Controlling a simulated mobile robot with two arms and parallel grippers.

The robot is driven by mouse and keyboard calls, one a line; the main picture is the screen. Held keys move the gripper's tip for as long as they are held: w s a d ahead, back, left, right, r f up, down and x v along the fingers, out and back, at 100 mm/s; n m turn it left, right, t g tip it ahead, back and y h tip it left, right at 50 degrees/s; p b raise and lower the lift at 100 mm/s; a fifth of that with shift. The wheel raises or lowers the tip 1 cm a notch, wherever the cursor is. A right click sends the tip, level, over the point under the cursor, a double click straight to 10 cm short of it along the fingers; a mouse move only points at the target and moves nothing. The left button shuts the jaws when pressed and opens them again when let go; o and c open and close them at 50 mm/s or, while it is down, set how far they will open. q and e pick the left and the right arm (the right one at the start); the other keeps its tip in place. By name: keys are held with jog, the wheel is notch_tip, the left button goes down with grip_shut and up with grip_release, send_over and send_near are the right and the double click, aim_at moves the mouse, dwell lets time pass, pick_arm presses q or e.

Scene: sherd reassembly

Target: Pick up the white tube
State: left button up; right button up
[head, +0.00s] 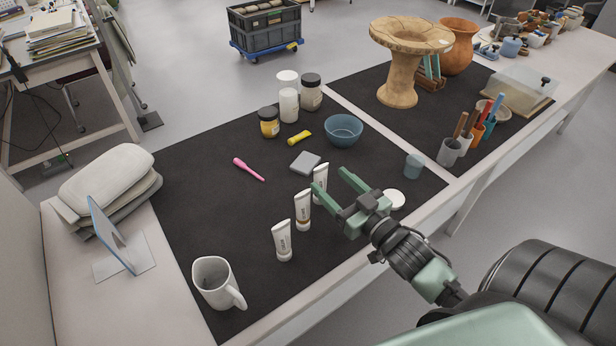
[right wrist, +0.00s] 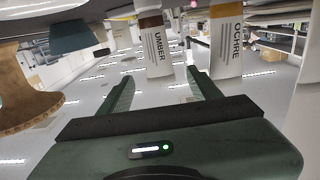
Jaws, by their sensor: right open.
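Three white tubes stand upright in a row on the black mat (head: 225,205). The nearest tube (head: 282,242) has lettering too small to read. The middle tube (head: 303,213) has an orange-brown band, and the far tube (head: 318,184) is partly hidden by a finger of my right gripper (head: 328,178). The right gripper is open and empty, its fingers pointing toward the far and middle tubes. The right wrist view shows, upside down, a tube labelled UMBER (right wrist: 156,45) and one labelled OCHRE (right wrist: 226,45) beyond the fingertips (right wrist: 160,76). My left gripper is out of view.
A mug (head: 213,282) stands near the front left. A grey block (head: 305,163), pink tool (head: 248,169), yellow tube (head: 299,138) and blue bowl (head: 343,130) lie behind the tubes. A white lid (head: 394,199) and blue cup (head: 413,165) are right. The mat's left middle is clear.

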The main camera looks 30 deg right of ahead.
aim_at(323, 173)
jog(key=shift+w, duration=0.35)
jog(key=shift+w+r, duration=0.1)
jog(key=shift+w, duration=0.25)
jog(key=shift+w+a+r, duration=0.1)
jog(key=shift+w, duration=0.75)
jog(key=w, duration=0.3)
jog(key=shift+w+a+p, duration=0.15)
jog(key=shift+w+p, duration=0.2)
jog(key=shift+w, duration=0.5)
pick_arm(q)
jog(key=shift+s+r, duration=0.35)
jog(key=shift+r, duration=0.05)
pick_arm(e)
grip_shut()
